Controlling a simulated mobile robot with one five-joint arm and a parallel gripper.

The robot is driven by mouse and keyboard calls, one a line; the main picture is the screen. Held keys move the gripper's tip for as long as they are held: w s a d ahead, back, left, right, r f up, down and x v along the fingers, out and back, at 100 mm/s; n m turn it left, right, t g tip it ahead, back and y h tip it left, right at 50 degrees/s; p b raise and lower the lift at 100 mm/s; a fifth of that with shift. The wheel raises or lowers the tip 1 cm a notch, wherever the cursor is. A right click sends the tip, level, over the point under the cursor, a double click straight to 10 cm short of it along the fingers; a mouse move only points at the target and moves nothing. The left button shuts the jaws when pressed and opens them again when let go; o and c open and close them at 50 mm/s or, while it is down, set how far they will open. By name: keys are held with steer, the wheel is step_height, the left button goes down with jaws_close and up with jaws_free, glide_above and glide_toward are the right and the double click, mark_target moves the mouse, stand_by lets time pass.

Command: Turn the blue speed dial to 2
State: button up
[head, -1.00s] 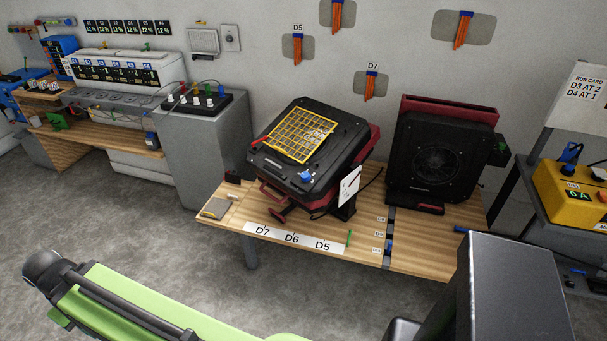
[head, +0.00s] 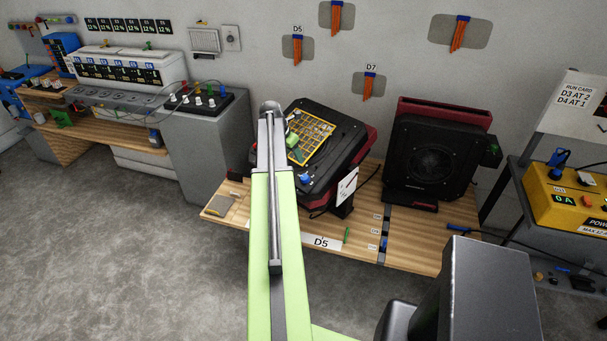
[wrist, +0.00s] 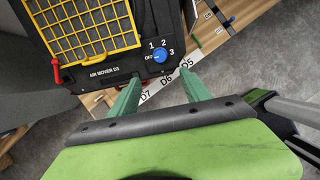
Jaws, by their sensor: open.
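The blue speed dial (wrist: 159,57) is on the black front panel of the air mover marked D3 (wrist: 120,68), with OFF, 1, 2 and 3 printed around it. Which mark it points to is too small to tell. The dial (head: 304,177) also shows in the head view, just right of my arm. My gripper (wrist: 158,77) is open and empty. Its two green fingers are apart, with the dial beyond the gap between their tips, and they do not appear to touch it. In the head view my arm hides much of the gripper and the air mover's left side.
A yellow grille (wrist: 88,28) and a red part (wrist: 57,62) are left of the dial. The wooden table (head: 420,240) carries a label strip (head: 322,242) and a second air mover (head: 436,160) at right. A yellow power box (head: 568,196) stands farther right.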

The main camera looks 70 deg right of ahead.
mark_target(304, 177)
steer(key=b+x, duration=1.6)
steer(key=x, duration=0.1)
steer(key=shift+f, duration=0.35)
steer(key=shift+r, duration=0.1)
steer(key=shift+c, duration=0.3)
jaws_close()
steer(key=shift+a, duration=0.15)
